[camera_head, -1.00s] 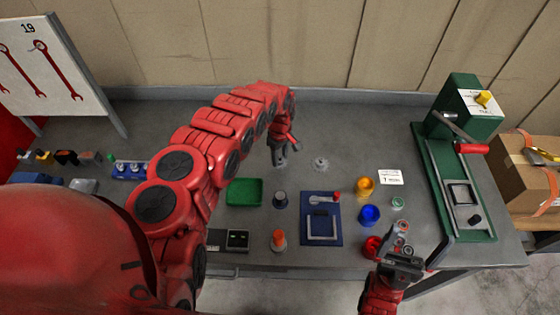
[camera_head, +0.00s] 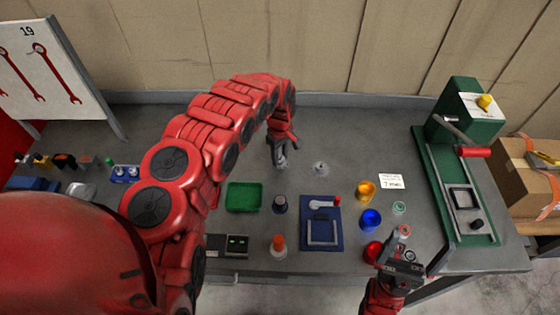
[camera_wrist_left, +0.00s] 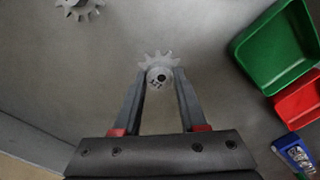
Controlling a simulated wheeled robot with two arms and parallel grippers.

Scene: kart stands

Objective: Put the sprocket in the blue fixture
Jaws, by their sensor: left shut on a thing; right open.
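My left gripper (camera_head: 281,163) reaches over the middle of the grey bench. In the left wrist view its two fingers (camera_wrist_left: 160,88) are shut on the hub of a grey toothed sprocket (camera_wrist_left: 157,56). A second grey sprocket (camera_head: 320,169) lies on the bench just right of that gripper; it also shows at the top left of the left wrist view (camera_wrist_left: 78,5). The blue fixture (camera_head: 336,237), a flat plate with a pale square frame and a red-knobbed lever, lies nearer the front edge, right of centre. My right gripper (camera_head: 403,258) is open near the front edge, right of the fixture.
A green tray (camera_head: 232,197), a dark cylinder (camera_head: 279,204) and an orange-topped piece (camera_head: 279,246) are left of the fixture. Yellow (camera_head: 366,190), blue (camera_head: 371,219) and red (camera_head: 373,250) cups stand right of it. A green press (camera_head: 427,180) stands at the right.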

